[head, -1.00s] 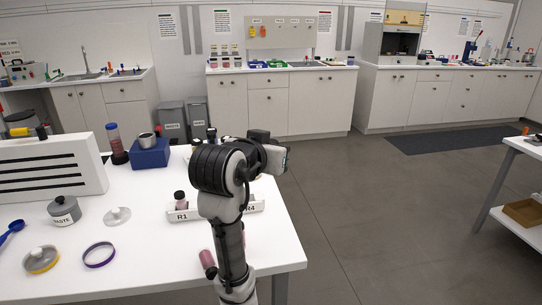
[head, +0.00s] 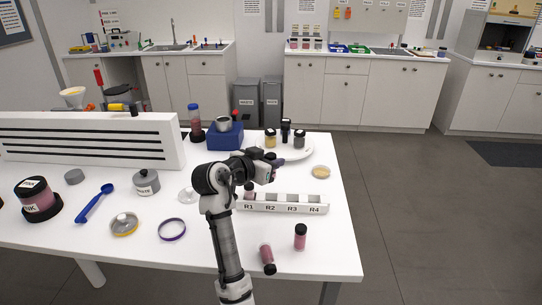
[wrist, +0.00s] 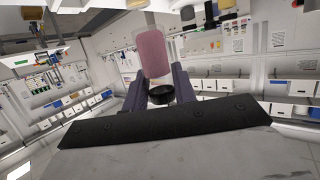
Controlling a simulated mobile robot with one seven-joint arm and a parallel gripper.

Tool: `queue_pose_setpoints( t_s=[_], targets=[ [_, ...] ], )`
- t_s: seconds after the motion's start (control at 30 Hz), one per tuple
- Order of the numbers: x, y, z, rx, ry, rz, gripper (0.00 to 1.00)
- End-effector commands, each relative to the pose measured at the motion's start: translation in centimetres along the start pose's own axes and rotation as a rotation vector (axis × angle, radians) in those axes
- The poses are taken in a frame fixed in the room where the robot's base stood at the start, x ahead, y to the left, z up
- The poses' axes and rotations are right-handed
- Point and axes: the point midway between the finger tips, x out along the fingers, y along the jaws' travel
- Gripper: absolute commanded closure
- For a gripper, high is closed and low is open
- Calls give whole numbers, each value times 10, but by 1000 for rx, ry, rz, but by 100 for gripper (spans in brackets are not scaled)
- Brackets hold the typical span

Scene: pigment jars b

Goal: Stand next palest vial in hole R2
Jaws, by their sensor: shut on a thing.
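My gripper (head: 277,162) is shut on a vial, held above the table behind the rack's left part. In the wrist view the held vial (wrist: 153,54) has a pink body and a black cap between the fingers; in the head view I cannot make it out. The white rack (head: 283,208) is labelled R1 to R4. A dark-capped pink vial (head: 249,191) stands in R1; R2, R3 and R4 look empty. In front of the rack, a deeper pink vial (head: 300,238) stands upright and another pink vial (head: 266,254) lies on its side.
A grey lidded pot (head: 146,183), a purple ring (head: 172,229) and a small yellowish dish (head: 321,172) lie around.

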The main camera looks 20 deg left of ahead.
Motion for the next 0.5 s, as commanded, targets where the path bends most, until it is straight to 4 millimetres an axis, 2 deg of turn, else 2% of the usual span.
queue_pose_setpoints(
  t_s=[0.3, 0.5],
  targets=[
    [0, 0, 1, -1, 0, 0, 95],
    [3, 0, 9, -2, 0, 0, 95]
  ],
)
